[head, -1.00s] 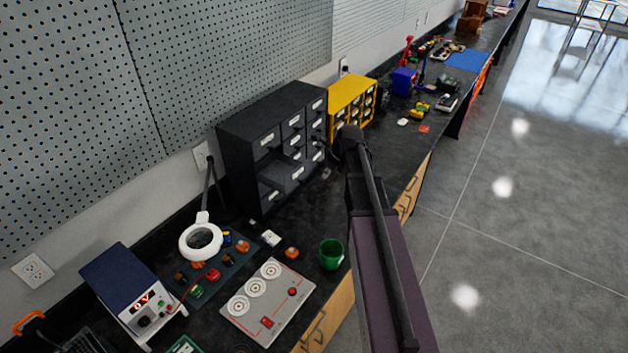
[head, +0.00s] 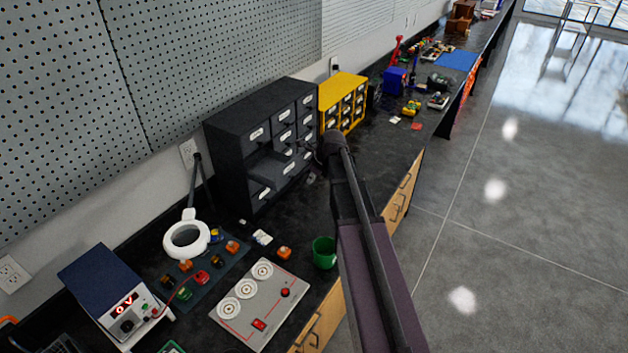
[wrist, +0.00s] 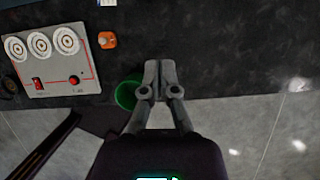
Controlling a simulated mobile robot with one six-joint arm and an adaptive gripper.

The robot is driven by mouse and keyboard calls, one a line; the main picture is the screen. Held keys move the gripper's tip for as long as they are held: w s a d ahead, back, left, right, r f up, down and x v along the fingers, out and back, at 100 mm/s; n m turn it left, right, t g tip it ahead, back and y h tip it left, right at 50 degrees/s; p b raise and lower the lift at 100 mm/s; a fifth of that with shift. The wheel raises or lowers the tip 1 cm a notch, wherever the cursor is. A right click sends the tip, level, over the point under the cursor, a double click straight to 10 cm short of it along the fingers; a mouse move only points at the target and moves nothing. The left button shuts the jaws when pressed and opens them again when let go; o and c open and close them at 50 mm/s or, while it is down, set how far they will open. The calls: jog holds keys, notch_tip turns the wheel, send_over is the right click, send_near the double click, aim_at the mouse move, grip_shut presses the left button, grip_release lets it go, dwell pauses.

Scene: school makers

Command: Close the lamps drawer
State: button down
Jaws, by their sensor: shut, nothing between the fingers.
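The black drawer cabinet (head: 226,152) stands on the bench against the wall in the head view. Its drawers have pale labels too small to read, so I cannot tell which one is the lamps drawer. A dark gap and a protruding drawer (head: 268,166) show in its left column, below the top drawer. My arm reaches over the bench, its end just right of the cabinet front; the fingers are hard to make out there. In the wrist view my gripper (wrist: 159,75) is shut and empty above the dark bench top. The cabinet is not in the wrist view.
A yellow drawer cabinet (head: 327,96) stands just beyond the black one. A green cup (head: 324,252), a grey panel with dials (head: 236,318), a white ring lamp (head: 201,243) and a power supply (head: 98,290) occupy the near bench. Open floor lies right.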

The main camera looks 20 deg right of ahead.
jog(key=shift+w+a+f+b, duration=0.35)
jog(key=shift+w+a+f, duration=0.15)
jog(key=shift+w, duration=0.25)
jog(key=shift+w+a+f+b, duration=0.35)
jog(key=shift+w+a, duration=0.15)
jog(key=shift+w, duration=0.2)
jog(key=shift+w+a+f+b, duration=0.3)
jog(key=shift+w+a+f, duration=0.2)
jog(key=shift+w, duration=0.25)
